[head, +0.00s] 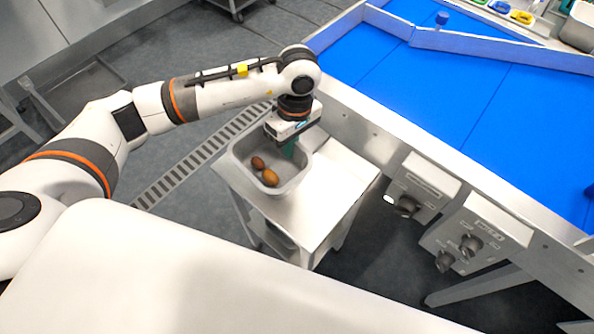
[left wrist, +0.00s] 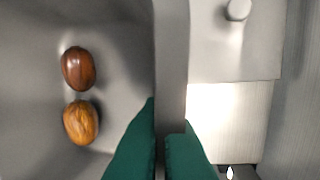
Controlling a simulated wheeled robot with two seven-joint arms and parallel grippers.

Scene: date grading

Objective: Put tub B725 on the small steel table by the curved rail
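A grey rectangular tub (head: 238,171) holds two brown dates and is at the far left part of the small steel table (head: 325,195). I cannot tell whether its base rests on the top or hangs just above it. No label on the tub is readable. My left gripper (head: 288,149) points down at the tub's far right wall. In the left wrist view its green fingers (left wrist: 160,140) straddle the tub wall (left wrist: 171,60), one inside and one outside, and look closed on it. The dates lie inside, a darker one (left wrist: 78,68) and a lighter one (left wrist: 81,123). My right gripper is not in view.
A long conveyor with a blue belt (head: 450,95) and metal side rails runs along the right. Its control boxes with dark knobs (head: 407,205) stick out close to the table's right side. A floor grate (head: 190,160) lies to the left. The table's right half is bare.

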